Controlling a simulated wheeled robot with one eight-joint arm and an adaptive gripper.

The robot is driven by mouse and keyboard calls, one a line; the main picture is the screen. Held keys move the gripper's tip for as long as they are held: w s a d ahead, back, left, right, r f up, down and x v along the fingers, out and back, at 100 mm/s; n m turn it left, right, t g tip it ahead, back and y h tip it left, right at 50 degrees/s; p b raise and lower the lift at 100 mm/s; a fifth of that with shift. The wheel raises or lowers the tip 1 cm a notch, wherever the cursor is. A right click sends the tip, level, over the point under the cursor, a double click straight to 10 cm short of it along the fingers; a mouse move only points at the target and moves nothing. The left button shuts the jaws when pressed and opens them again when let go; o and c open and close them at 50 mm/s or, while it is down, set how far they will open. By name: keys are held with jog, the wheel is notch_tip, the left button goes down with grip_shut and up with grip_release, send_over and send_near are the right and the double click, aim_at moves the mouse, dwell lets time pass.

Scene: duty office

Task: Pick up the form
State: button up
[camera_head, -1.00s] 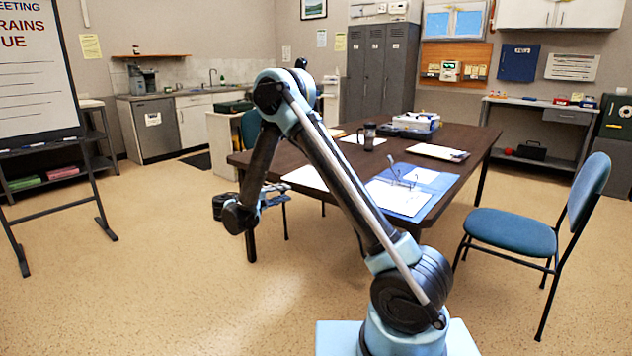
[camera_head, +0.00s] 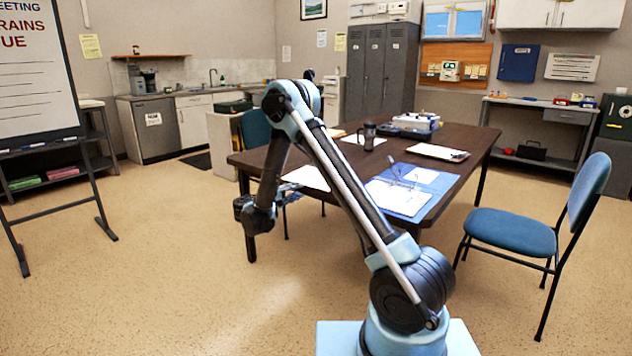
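Several white papers lie on the dark table, and I cannot tell which one is the form. One white sheet (camera_head: 308,177) lies near the table's left front edge, partly hidden by my arm. Another sheet (camera_head: 364,141) lies further back, beside a dark mug. More white papers (camera_head: 393,197) lie on a blue folder (camera_head: 437,184) at the front, with glasses on top. My gripper (camera_head: 288,192) is beside the table's left front edge, close to the near sheet in the picture. It is small and partly hidden, and its finger opening is unclear.
The table (camera_head: 462,180) also bears a clipboard (camera_head: 438,152), a mug (camera_head: 369,136) and a white tray (camera_head: 417,122) with items.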

jog(key=shift+x, duration=3.2)
jog(key=shift+f, duration=0.15)
grip_shut()
